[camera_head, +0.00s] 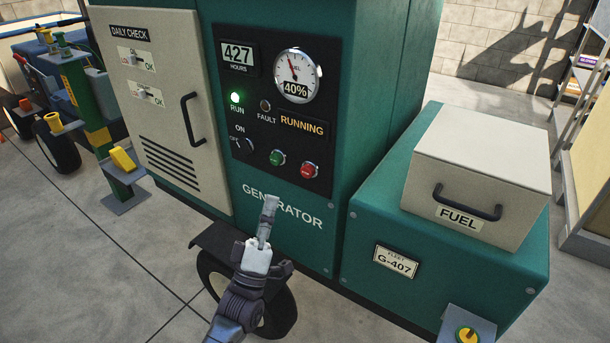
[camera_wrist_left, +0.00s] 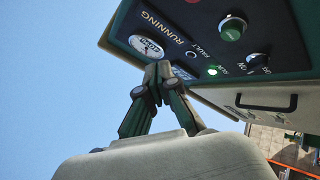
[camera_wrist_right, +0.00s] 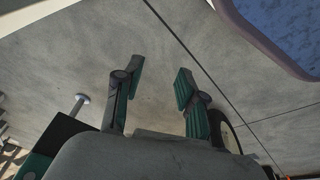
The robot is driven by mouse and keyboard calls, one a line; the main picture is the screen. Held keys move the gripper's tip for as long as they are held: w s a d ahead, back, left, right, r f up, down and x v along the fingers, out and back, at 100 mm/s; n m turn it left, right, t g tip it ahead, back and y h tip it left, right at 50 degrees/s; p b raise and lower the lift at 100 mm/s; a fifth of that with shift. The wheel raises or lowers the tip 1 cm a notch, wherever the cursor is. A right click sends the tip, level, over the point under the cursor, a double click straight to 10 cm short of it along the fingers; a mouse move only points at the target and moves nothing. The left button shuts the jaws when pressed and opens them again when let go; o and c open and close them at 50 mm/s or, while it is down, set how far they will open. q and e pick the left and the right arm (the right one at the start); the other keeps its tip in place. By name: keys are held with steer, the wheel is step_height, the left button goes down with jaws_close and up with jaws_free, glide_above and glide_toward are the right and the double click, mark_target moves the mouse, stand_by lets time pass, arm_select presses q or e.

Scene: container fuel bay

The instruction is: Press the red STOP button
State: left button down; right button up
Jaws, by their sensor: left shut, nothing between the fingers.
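The red STOP button (camera_head: 310,170) is a round button at the lower right of the black generator panel (camera_head: 330,130). My left gripper (camera_head: 269,203) is shut and empty. In the head view it appears below and left of the red button, over the GENERATOR lettering, apart from the button. The left wrist view also shows its closed fingers (camera_wrist_left: 163,70) with the panel beyond; the red button is out of that view. My right gripper (camera_wrist_right: 160,76) is open and empty above the concrete floor, and is out of the head view.
The green button (camera_head: 277,158) is just left of the red one. The ON/OFF switch (camera_head: 244,145) is further left. The RUN lamp (camera_head: 235,98) glows green and the gauge (camera_head: 297,76) reads 40%. The FUEL box (camera_head: 478,175) juts out at right.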

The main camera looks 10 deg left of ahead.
mark_target(308, 171)
steer(key=shift+r, duration=0.1)
arm_select(q)
steer(key=w+d+b, duration=0.3)
steer(key=w+b, duration=0.1)
steer(key=w, duration=0.4)
arm_select(e)
step_height(308, 171, up, 16)
steer(key=t, duration=0.1)
steer(key=shift+s+d+f, duration=0.15)
steer(key=shift+s+f, duration=0.05)
steer(key=shift+s, duration=0.1)
arm_select(q)
steer(key=shift+w, duration=0.1)
stand_by(0.4)
steer(key=shift+w+b, duration=0.1)
steer(key=shift+b, duration=0.2)
arm_select(e)
steer(key=shift+f, duration=0.15)
arm_select(q)
steer(key=shift+w+d, duration=0.1)
steer(key=shift+w, duration=0.2)
